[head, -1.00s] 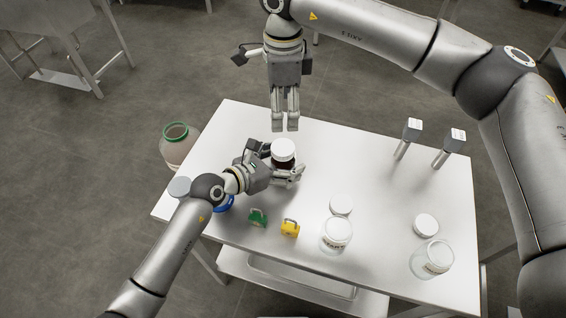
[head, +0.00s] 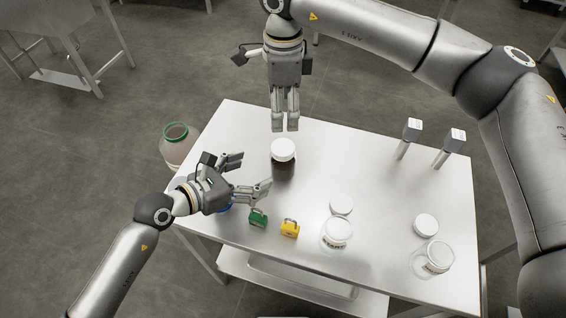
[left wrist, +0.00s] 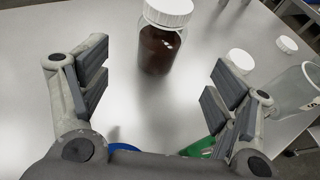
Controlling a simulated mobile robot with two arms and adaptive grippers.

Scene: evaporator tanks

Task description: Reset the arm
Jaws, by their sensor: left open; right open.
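My left gripper (head: 248,175) is open and empty over the left part of the white table, apart from the brown jar. The brown jar (head: 283,168) with a white lid stands upright on the table, to the right of the left gripper's fingers. In the left wrist view the jar (left wrist: 160,45) stands beyond and between the open fingers (left wrist: 155,95). My right gripper (head: 285,122) hangs pointing down near the table's back edge, behind the jar. Its fingers look close together, with nothing between them.
A green padlock (head: 258,217) and a yellow padlock (head: 290,228) lie near the front edge. Clear jars (head: 336,235) (head: 436,257) and white lids (head: 341,204) (head: 425,225) stand at the right. Two upright tools (head: 408,138) (head: 450,150) stand at the back right. A green-rimmed jar (head: 178,150) is beyond the left edge.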

